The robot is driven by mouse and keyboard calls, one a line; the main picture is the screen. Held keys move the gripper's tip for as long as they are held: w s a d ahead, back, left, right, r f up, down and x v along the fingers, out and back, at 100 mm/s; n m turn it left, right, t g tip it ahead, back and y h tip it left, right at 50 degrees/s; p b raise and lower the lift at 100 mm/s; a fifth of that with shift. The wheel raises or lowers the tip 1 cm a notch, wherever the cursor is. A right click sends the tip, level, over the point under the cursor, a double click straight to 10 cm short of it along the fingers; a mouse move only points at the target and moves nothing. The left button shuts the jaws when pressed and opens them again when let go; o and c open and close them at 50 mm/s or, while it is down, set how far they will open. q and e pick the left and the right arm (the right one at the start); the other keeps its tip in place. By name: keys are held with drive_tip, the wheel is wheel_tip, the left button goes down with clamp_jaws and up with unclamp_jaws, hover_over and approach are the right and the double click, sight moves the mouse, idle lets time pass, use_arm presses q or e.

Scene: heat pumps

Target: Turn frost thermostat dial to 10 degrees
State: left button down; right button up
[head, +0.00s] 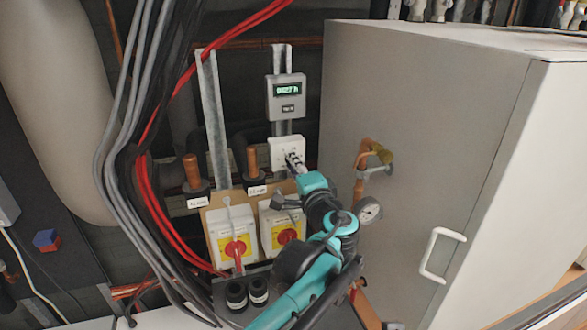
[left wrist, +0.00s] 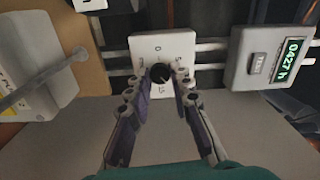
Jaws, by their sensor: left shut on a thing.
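The frost thermostat is a white box (head: 281,147) on a metal strut in the middle of the head view. In the left wrist view the same white box (left wrist: 147,45) fills the upper middle, with printed marks around a black dial (left wrist: 160,73). My left gripper (head: 293,160) reaches up to the box's front. In the left wrist view its two fingers (left wrist: 160,76) close around the dial from both sides. The dial's pointer setting is too small to read for sure. My right gripper is in neither view.
A grey hour meter (head: 286,97) with a lit display is mounted above the thermostat. Two isolators with red knobs on yellow plates, left (head: 234,247) and right (head: 286,235), sit below. A pressure gauge (head: 368,210) and copper pipe are at right, beside a large grey cabinet (head: 420,130).

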use_arm(q)
drive_tip(key=shift+f+n+b, duration=0.1)
drive_tip(key=shift+n+b, duration=0.25)
drive_tip(key=shift+n, duration=1.35)
drive_tip(key=c, duration=1.3)
unclamp_jaws()
drive_tip(key=shift+c, duration=0.2)
drive_tip(key=shift+s, duration=0.1)
drive_tip(key=v, duration=1.2)
